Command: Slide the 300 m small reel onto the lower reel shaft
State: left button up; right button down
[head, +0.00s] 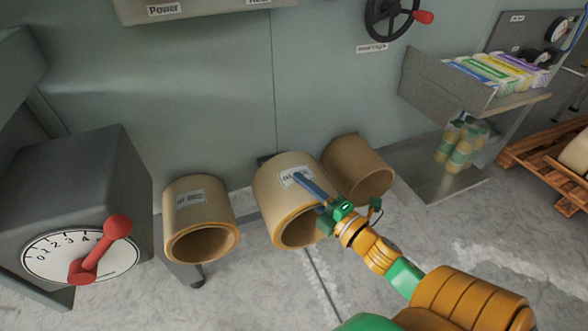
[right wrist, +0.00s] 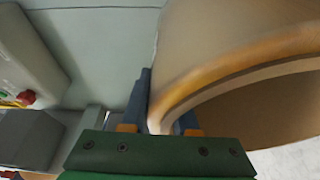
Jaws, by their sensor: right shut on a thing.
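Three hollow tan reels stand in a row: a left reel (head: 200,207), a middle reel (head: 275,200) and a right reel (head: 352,165). Each open end faces me. The labels on the left and middle reels are too small to read, so I cannot tell which is the 300 m one. My right gripper (head: 313,190) is shut on the wall of the middle reel, one blue finger along its outside. In the right wrist view the reel's curved rim (right wrist: 215,75) sits between the fingers. I cannot make out the lower reel shaft. My left gripper is out of view.
A grey box with a numbered dial and red lever (head: 98,250) stands at left. A grey-green machine wall (head: 210,90) is behind the reels. At right are a metal tray (head: 445,82) of coloured packs, bottles (head: 460,142) and a wooden pallet (head: 540,155). Floor is clear in front.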

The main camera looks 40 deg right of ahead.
jog(key=s+a, duration=0.1)
jog(key=s, duration=0.6)
jog(key=s+a, duration=0.1)
jog(key=s, duration=0.2)
jog(key=shift+s+a+r, duration=0.15)
jog(key=shift+a, duration=0.15)
jog(key=shift+s+r+p, duration=0.25)
jog(key=shift+r+p, duration=0.05)
jog(key=shift+p, duration=0.15)
jog(key=shift+f, duration=0.1)
notch_tip(320, 180, down, 7)
jog(key=b, duration=0.4)
jog(key=shift+w+a+b, duration=0.2)
jog(key=shift+w+b, duration=0.05)
jog(key=shift+b, duration=0.1)
jog(key=shift+r, duration=0.25)
dwell(0.3)
